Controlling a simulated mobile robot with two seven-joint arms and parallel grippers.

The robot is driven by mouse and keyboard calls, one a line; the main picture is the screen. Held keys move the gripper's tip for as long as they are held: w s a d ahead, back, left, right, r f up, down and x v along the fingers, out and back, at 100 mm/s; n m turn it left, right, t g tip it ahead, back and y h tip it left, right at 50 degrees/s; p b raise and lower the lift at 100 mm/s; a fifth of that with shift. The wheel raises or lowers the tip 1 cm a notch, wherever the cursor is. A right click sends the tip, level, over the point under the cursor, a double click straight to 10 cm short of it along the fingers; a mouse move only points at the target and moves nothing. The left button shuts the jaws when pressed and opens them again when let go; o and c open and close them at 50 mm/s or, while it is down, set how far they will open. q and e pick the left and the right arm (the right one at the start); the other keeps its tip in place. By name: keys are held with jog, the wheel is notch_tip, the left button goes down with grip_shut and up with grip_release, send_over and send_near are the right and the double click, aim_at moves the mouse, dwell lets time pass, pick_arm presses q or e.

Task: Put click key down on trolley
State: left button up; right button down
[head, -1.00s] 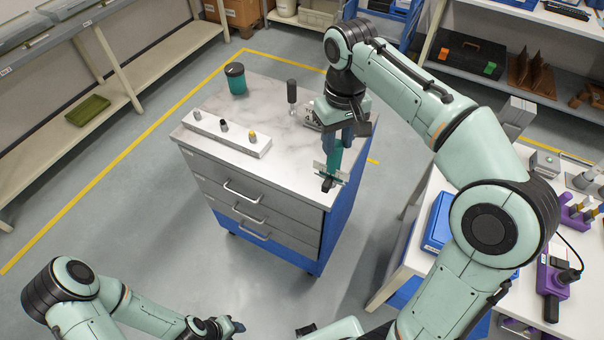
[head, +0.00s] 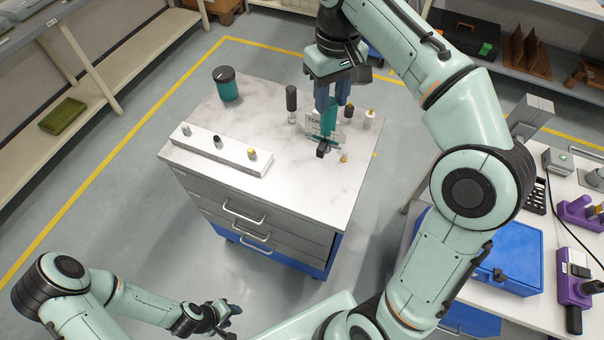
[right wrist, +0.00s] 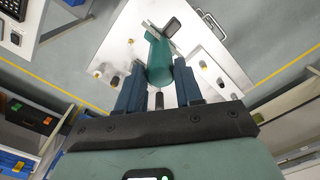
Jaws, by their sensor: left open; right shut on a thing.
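My right gripper (head: 334,108) is shut on the click key (right wrist: 158,62), a teal-handled tool with a dark end. In the head view the dark end (head: 322,150) hangs lowest, over the right part of the trolley's top. I cannot tell whether it touches the top. The trolley (head: 330,205) has a pale marbled top, grey drawers and a blue lower body. My fingers and the arm partly hide the key in the head view. My left gripper (head: 224,314) is open and empty, low in front of the trolley.
On the trolley top stand a white bar with several knobs (head: 222,150), a teal cup with a dark lid (head: 227,85), a black-handled stamp (head: 291,105), a lettered plate (head: 316,122) and small gold-tipped pieces (head: 369,116). The front right top is clear. A blue box (head: 505,255) stands on the right table.

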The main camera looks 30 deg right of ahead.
aim_at(329, 145)
jog(key=f+b, duration=0.1)
jog(key=f, duration=0.4)
jog(key=f+b, duration=0.1)
jog(key=f, duration=0.3)
jog(key=s+f+b, duration=0.1)
jog(key=f, duration=0.4)
jog(key=shift+f, duration=0.35)
pick_arm(q)
jog(key=s+f, duration=0.5)
jog(key=shift+s+g+b, duration=0.3)
jog(key=shift+s+b, duration=0.05)
pick_arm(e)
jog(key=shift+w+f, duration=0.1)
jog(key=shift+f, duration=2.4)
jog(key=shift+f, duration=0.15)
jog(key=c, duration=0.7)
grip_release()
jog(key=shift+c, duration=0.2)
